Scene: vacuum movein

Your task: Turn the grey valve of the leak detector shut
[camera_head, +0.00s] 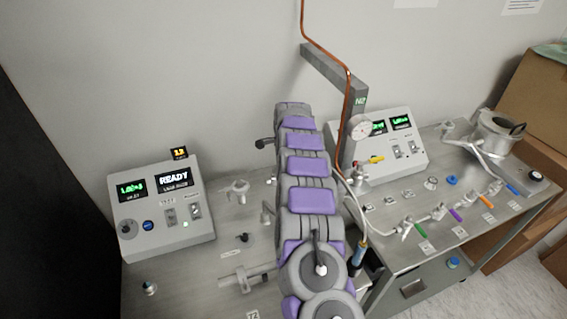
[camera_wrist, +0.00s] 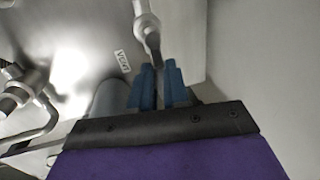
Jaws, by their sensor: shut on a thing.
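In the wrist view, the two blue fingers of my gripper (camera_wrist: 160,84) are closed about the end of a dark grey valve handle (camera_wrist: 153,42). The handle runs up to a metal fitting (camera_wrist: 142,12) at the top of the picture. A small label (camera_wrist: 122,62) lies left of it. In the head view, the leak detector (camera_head: 165,215) is the grey box at left, with a lit screen reading READY. My purple and grey arm crosses the middle there and hides my gripper and the held handle.
A second grey console (camera_head: 385,145) with a round gauge (camera_head: 361,127) stands right of my arm, beside a copper pipe (camera_head: 347,90). Small valves with coloured handles (camera_head: 455,214) line the right bench. Metal fittings (camera_head: 238,188) stand on the left bench. Cardboard boxes (camera_head: 530,100) are at far right.

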